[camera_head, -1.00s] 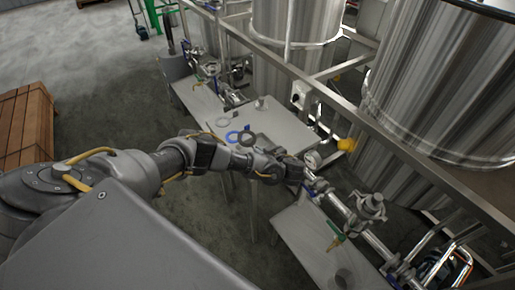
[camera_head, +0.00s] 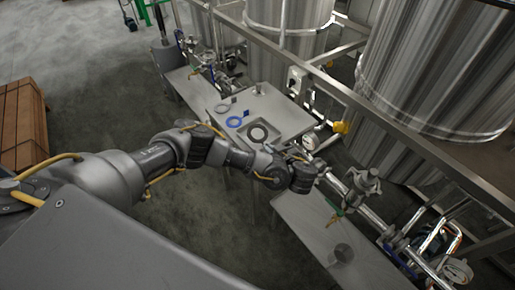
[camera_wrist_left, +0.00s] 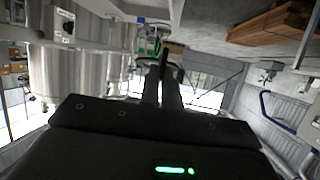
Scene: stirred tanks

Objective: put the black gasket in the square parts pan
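A dark ring, which looks like the black gasket (camera_head: 258,133), lies on the middle table. A dark square outline around it looks like the square parts pan (camera_head: 273,144); I cannot tell its depth. My left gripper (camera_head: 316,170) is right of and nearer than the ring, apart from it, by the pipework above the table gap. In the left wrist view the two fingers of my left gripper (camera_wrist_left: 162,88) stand close together. A thin dark strip shows between them, and I cannot tell whether it is a held thing. My right gripper is out of view.
A blue ring (camera_head: 234,122) and a grey ring (camera_head: 222,108) lie left of the dark ring. A near table (camera_head: 305,225) carries a dark round thing (camera_head: 342,253). Steel rails, pipes and a tank (camera_head: 440,70) border the right. A wooden crate (camera_head: 20,125) stands left.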

